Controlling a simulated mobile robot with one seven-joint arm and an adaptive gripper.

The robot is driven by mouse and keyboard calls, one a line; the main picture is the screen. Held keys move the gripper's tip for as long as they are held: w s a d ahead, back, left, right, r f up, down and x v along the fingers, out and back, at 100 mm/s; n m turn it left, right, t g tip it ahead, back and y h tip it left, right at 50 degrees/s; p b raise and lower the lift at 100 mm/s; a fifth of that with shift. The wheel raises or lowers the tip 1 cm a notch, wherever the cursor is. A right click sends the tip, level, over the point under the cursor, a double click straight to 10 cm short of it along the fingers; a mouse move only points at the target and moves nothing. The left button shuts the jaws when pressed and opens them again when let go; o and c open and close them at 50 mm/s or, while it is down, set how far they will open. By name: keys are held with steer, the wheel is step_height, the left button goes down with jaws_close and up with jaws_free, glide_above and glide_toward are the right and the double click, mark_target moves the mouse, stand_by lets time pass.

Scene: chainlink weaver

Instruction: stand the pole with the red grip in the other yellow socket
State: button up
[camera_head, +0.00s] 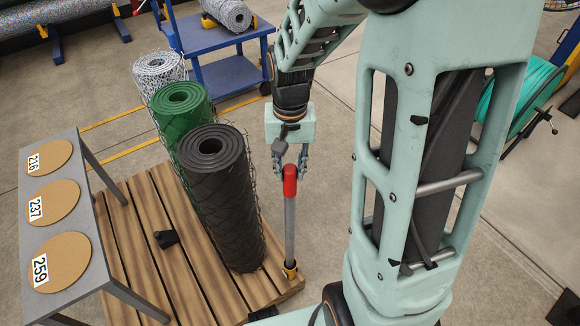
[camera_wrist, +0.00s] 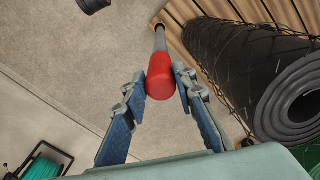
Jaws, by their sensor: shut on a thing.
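The pole (camera_head: 290,228) is a grey rod with a red grip (camera_head: 290,181) at its top. It stands about upright, its lower end at a yellow socket (camera_head: 290,269) on the pallet's right edge. My gripper (camera_head: 290,165) is shut on the red grip from above. In the wrist view the red grip (camera_wrist: 160,76) lies between the two fingers of my gripper (camera_wrist: 160,90), and the yellow socket (camera_wrist: 156,22) shows at the pole's far end. I cannot make out a second yellow socket.
A black mesh roll (camera_head: 222,200) stands close left of the pole, with a green roll (camera_head: 180,112) and a silver roll (camera_head: 158,70) behind. They stand on a wooden pallet (camera_head: 130,270). A grey bench (camera_head: 92,210) is at left, a blue cart (camera_head: 215,40) behind.

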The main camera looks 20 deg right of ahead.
steer(key=shift+f, duration=0.2)
steer(key=o, duration=1.1)
steer(key=shift+s, duration=0.1)
step_height(320, 180, up, 12)
